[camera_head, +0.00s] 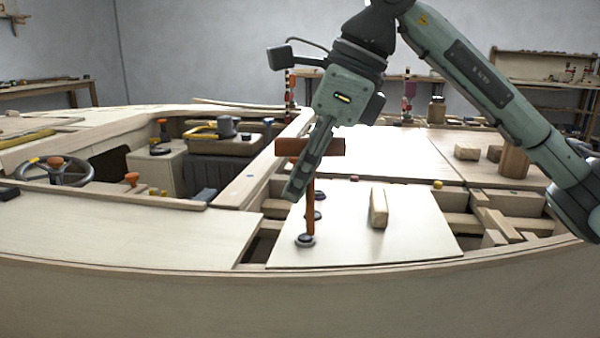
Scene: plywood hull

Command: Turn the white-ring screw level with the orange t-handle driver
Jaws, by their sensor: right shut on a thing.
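The orange t-handle driver (326,147) stands upright, its crossbar level and its shaft running down to a deck panel. My right gripper (296,188) reaches down from above, its fingers in front of the crossbar and shut on the driver. They hide part of the handle and shaft. The driver's tip meets a dark screw with a pale ring (306,241) near the panel's front edge. I take it for the white-ring screw; its exact height against the panel cannot be told. Two more dark round pieces show behind it along the shaft. My left gripper is not in view.
The pale deck panel (410,235) carries a wooden block (378,208) right of the driver. Open framed bays lie right of the panel. A cockpit with a steering wheel (58,171) lies left. A wooden cylinder (514,161) stands at the right.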

